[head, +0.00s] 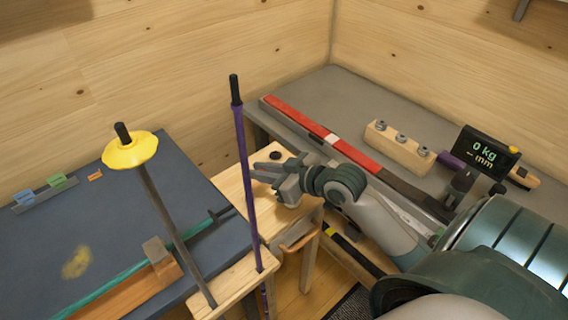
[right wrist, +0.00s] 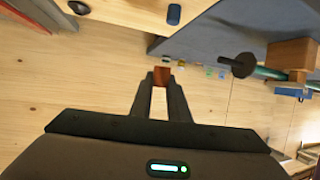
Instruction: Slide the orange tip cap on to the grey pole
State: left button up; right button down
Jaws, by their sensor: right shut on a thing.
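My right gripper (head: 268,177) is over the small wooden stand, to the right of both upright poles. In the right wrist view its fingers are shut on a small orange piece, the orange tip cap (right wrist: 162,77), at the fingertips. In the head view the cap cannot be made out between the fingers. The grey pole (head: 176,228) stands slightly tilted in a wooden block (head: 230,283), with a yellow basket (head: 130,151) near its top and a dark end (head: 122,131) above. The cap is apart from the pole. My left gripper is not in view.
A purple pole (head: 245,170) stands between the grey pole and my right gripper. A teal shaft (head: 118,282) lies in a wooden clamp on the blue bench (head: 190,180). A red bar (head: 300,122), a wooden block with knobs (head: 398,140) and a scale display (head: 484,152) occupy the grey bench.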

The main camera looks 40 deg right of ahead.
jog(key=s+a+r+n+g+y+b, duration=0.1)
jog(key=s+a+r+n+g+y, duration=0.3)
jog(key=a, duration=0.5)
jog(key=n+g+y, duration=0.1)
jog(key=n+y, duration=0.1)
jog(key=n, duration=0.1)
jog(key=shift+s+a+r+y, duration=0.15)
jog(key=shift+s+a+y, duration=0.05)
jog(key=shift+a+y, duration=0.1)
jog(key=shift+s+d, duration=0.1)
jog(key=shift+d, duration=0.05)
